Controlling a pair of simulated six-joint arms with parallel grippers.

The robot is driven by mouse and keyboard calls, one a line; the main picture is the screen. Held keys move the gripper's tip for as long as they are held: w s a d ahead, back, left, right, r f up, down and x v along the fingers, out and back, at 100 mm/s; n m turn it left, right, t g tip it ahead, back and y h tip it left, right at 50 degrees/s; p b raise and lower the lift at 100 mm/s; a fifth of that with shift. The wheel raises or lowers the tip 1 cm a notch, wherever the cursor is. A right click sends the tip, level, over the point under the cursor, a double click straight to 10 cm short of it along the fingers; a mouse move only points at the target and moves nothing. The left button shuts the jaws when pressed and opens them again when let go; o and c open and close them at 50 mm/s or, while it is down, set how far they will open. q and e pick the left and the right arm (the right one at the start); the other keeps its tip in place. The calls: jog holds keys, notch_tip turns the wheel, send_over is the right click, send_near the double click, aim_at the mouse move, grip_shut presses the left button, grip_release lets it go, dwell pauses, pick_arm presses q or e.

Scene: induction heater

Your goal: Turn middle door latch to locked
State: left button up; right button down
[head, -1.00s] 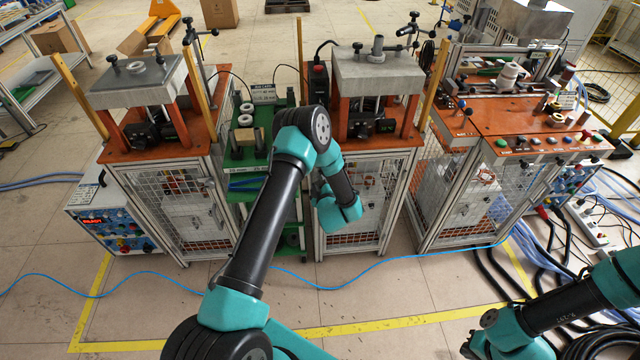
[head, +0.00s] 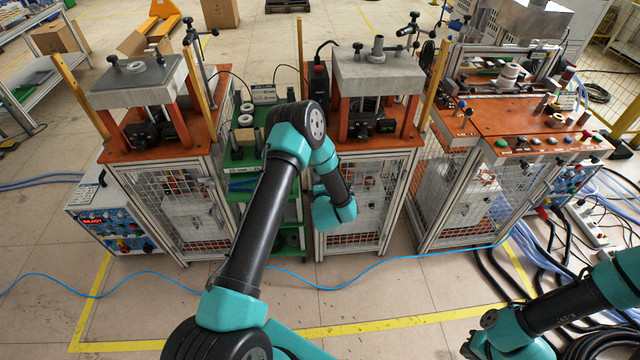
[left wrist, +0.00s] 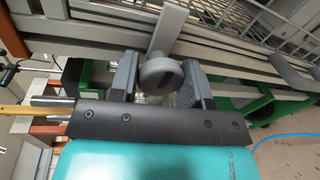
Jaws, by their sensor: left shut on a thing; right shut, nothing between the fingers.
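The middle cabinet's mesh door (head: 372,190) is upright, with my left arm in front of its left edge. In the left wrist view the grey door latch (left wrist: 160,72) shows as a round knob with a flat lever pointing up across the frame rails. My left gripper (left wrist: 161,85) is shut on the latch, one finger on each side of the knob. In the head view my left wrist hides the latch and the fingers. Of my right arm only links show at the lower right; its gripper is out of view.
A green shelf rack (head: 243,158) stands left of the middle cabinet, close to my left arm. Caged stations stand at the left (head: 178,205) and right (head: 465,195). A blue cable (head: 375,262) crosses the floor in front.

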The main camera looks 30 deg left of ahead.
dwell(0.3)
pick_arm(q)
jog(key=o, duration=0.9)
jog(key=v, duration=1.7)
jog(key=shift+s+d+r, duration=0.1)
jog(key=shift+s, duration=0.1)
